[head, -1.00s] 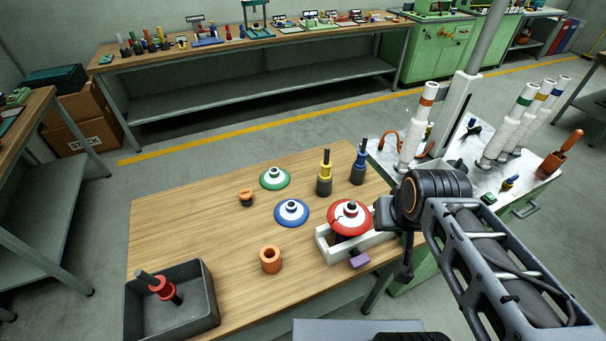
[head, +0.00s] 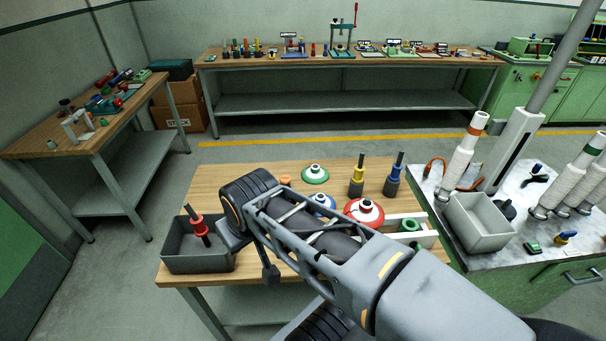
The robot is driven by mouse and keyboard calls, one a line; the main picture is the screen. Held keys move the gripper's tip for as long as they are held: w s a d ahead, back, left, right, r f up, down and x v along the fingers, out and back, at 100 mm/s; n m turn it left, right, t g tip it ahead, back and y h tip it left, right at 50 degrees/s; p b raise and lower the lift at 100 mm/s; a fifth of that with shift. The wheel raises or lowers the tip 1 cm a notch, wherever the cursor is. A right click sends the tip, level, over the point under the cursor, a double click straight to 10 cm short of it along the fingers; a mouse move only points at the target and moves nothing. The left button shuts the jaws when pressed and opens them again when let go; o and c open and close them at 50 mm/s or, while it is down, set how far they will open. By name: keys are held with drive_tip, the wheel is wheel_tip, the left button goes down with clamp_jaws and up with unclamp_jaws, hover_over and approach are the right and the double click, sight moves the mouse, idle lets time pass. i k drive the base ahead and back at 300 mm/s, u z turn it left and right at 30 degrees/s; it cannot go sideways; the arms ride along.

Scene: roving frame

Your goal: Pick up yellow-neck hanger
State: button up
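The yellow-neck hanger (head: 357,177) stands upright on the wooden table (head: 225,178), toward its far right part. It has a dark base, a yellow neck and a dark stem. A similar blue-neck hanger (head: 394,176) stands just right of it. A red-neck hanger (head: 198,228) leans in the dark grey bin (head: 187,263) at the table's left front. My arm reaches in from the lower right, its wrist above the table's left part, beside the bin and well left of the yellow-neck hanger. My gripper's fingers cannot be made out.
Green (head: 315,174), blue (head: 325,201) and red (head: 365,212) discs lie near the hangers. A pale holder (head: 428,239) sits at the right front. My arm hides the table's front middle. A green bench (head: 522,277) with a grey tray (head: 481,226) and tall white cylinders adjoins the right.

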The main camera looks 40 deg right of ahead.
sight(357, 178)
drive_tip(key=u, duration=0.25)
drive_tip(key=k, duration=0.4)
drive_tip(key=z, duration=1.05)
drive_tip(key=i, duration=0.5)
